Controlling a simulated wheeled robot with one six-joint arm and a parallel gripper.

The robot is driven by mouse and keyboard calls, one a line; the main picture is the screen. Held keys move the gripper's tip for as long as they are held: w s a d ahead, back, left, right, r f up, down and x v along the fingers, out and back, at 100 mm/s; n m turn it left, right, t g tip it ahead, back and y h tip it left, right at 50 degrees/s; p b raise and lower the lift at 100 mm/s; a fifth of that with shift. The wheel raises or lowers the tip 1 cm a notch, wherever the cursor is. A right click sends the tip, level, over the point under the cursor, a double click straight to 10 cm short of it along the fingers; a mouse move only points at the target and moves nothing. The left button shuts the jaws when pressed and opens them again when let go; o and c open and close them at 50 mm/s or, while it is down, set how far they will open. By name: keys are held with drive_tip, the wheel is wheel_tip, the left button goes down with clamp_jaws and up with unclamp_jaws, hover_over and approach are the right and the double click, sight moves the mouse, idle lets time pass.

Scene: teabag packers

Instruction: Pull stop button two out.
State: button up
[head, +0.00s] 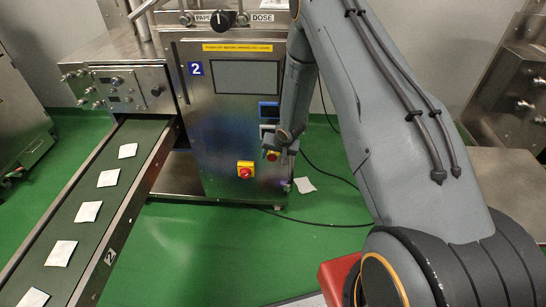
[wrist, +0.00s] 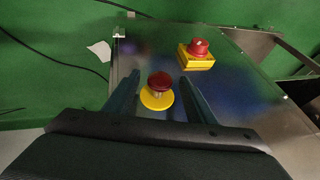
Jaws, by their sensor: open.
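A machine (head: 225,120) with a blue "2" label (head: 195,68) stands in the head view. A red mushroom button on a round yellow disc (wrist: 158,84) shows in the wrist view, with a bit of pale stem under its cap. It is partly hidden by my arm in the head view (head: 271,156). My gripper (wrist: 156,92) is open, one finger on each side of this button, with gaps visible between fingers and cap. A second red button on a square yellow box (head: 246,170) sits lower left on the panel; it also shows in the wrist view (wrist: 198,50).
A conveyor (head: 82,237) with several teabags runs along the left. A dark screen (head: 232,77) and a black knob (head: 220,20) are higher on the machine. A white sachet (head: 304,185) and black cables lie on the green floor at right.

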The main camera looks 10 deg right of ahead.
drive_tip(key=a+v, duration=0.1)
drive_tip(key=v, duration=0.6)
drive_tip(key=shift+s+d+r, duration=0.2)
drive_tip(key=shift+d+r, duration=0.15)
drive_tip(key=shift+d, duration=0.15)
drive_tip(key=s+d+r+n+g+h, duration=0.1)
drive_tip(key=s+d+r+g+h, duration=0.1)
drive_tip(key=s+r, duration=1)
drive_tip(key=s+a+r+n+g, duration=0.1)
drive_tip(key=s+r, duration=0.5)
drive_tip(key=s, duration=0.4)
drive_tip(key=s+a+r+n+g+p, duration=0.1)
drive_tip(key=s+a+r+n+g, duration=0.1)
drive_tip(key=s+r, duration=0.5)
drive_tip(key=s, duration=0.3)
drive_tip(key=shift+s+a+r+y, duration=0.2)
drive_tip(key=shift+a+y, duration=0.05)
drive_tip(key=shift+y, duration=0.05)
